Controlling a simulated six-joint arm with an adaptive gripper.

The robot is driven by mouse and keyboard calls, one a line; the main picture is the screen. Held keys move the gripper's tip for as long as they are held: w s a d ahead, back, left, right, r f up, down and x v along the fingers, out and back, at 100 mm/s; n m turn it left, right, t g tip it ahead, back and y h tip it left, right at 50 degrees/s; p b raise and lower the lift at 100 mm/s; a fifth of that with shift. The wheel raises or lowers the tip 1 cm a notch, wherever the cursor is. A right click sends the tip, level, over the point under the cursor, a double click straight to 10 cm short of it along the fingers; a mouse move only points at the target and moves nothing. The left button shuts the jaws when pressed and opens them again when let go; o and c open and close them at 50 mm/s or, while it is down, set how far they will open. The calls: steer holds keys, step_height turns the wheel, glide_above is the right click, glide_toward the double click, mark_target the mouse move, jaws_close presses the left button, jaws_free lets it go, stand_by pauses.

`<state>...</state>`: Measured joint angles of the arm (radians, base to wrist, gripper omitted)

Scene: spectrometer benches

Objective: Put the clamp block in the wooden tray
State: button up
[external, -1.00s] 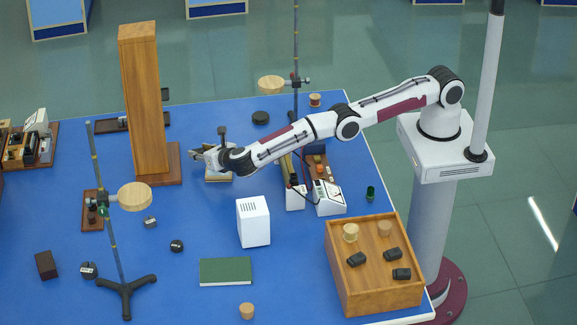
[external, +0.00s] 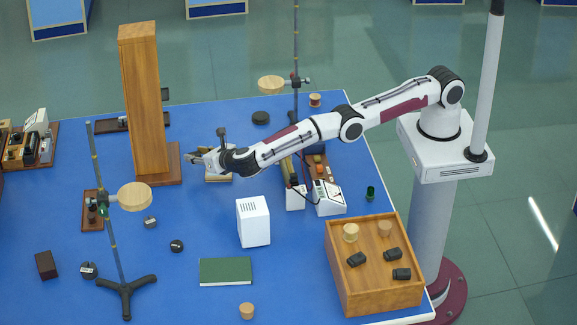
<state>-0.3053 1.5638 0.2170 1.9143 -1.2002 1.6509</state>
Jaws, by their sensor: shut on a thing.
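My gripper (external: 193,157) is at the end of the arm, above the blue table beside the tall wooden column. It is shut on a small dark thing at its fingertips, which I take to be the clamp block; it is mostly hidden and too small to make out. The wooden tray (external: 383,299) stands at the front right of the table, well away from my gripper. Inside it are black blocks (external: 401,274) and two round cork-coloured pieces (external: 350,233).
The tall wooden column (external: 145,95) stands just left of my gripper. A white box (external: 253,221), a white instrument (external: 329,198) and a green book (external: 226,271) lie between gripper and tray. A rod stand (external: 126,284) is at the front left.

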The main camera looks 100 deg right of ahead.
steer(key=a+r+n+t+y, duration=0.2)
steer(key=a+r+n, duration=0.15)
steer(key=a, duration=0.75)
steer(key=a+r+n+t+y, duration=0.2)
steer(key=a+r, duration=0.3)
steer(key=a, duration=0.5)
steer(key=s+a+r+n+t+y, duration=0.1)
steer(key=s+a+r+n+y, duration=0.15)
steer(key=a, duration=0.65)
steer(key=s+a+r+n+y, duration=0.2)
steer(key=s+a+y, duration=0.15)
steer(key=a, duration=0.55)
steer(key=s+a+r+n+y, duration=0.1)
steer(key=s+a+n+y, duration=0.35)
steer(key=s+a, duration=1)
steer(key=s+a+n+g+y, duration=0.1)
steer(key=s+a+n+y, duration=0.1)
steer(key=s, duration=0.8)
steer(key=s+a+f+n+g+y, duration=0.1)
steer(key=s+a+n+g+y, duration=0.1)
steer(key=s+a, duration=0.5)
steer(key=s+n+y, duration=0.1)
steer(key=s+y, duration=0.1)
steer(key=s, duration=0.2)
steer(key=shift+a, duration=0.2)
steer(key=shift+f, duration=0.15)
steer(key=shift+f, duration=3)
